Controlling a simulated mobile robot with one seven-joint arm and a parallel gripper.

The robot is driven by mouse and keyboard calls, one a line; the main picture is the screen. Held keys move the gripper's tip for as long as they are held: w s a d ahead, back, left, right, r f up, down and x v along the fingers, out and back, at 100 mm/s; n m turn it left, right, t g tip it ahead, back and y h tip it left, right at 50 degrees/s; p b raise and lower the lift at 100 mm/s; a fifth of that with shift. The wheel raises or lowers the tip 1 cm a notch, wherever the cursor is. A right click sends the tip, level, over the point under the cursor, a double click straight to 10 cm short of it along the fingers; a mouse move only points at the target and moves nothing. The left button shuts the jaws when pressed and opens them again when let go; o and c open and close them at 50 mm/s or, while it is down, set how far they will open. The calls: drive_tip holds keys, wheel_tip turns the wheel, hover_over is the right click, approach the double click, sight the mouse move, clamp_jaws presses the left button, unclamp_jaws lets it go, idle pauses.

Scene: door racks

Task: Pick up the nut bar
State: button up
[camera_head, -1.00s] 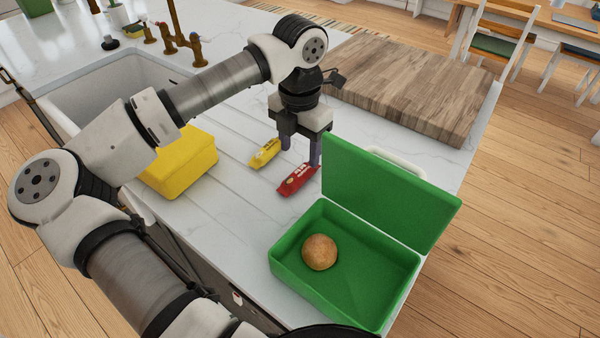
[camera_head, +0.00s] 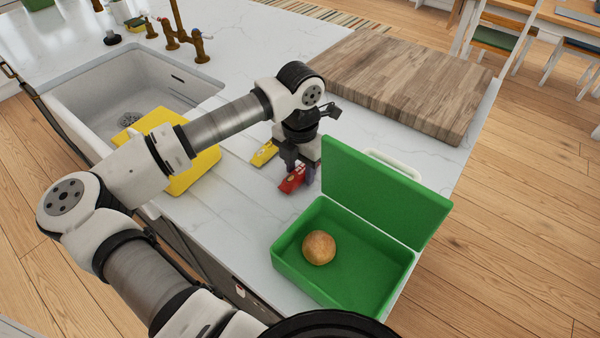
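Two small wrapped bars lie on the white counter: a red one (camera_head: 290,180) and a yellow one (camera_head: 264,153). Their print is too small to read, so I cannot tell which is the nut bar. My gripper (camera_head: 301,172) points down at the red bar, low over the counter. Its fingers are at the red bar's far right part and hide some of it. I cannot tell whether they are closed on it. The yellow bar is just left of my gripper, apart from it and partly behind it.
An open green lunch box (camera_head: 283,258) with a round brown item (camera_head: 319,248) in it stands close in front; its raised lid (camera_head: 385,200) is right of my gripper. A yellow block (camera_head: 196,172), a sink (camera_head: 85,95) and a wooden board (camera_head: 400,82) are around.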

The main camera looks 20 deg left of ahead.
drive_tip(key=c, duration=0.6)
drive_tip(key=shift+c, duration=0.2)
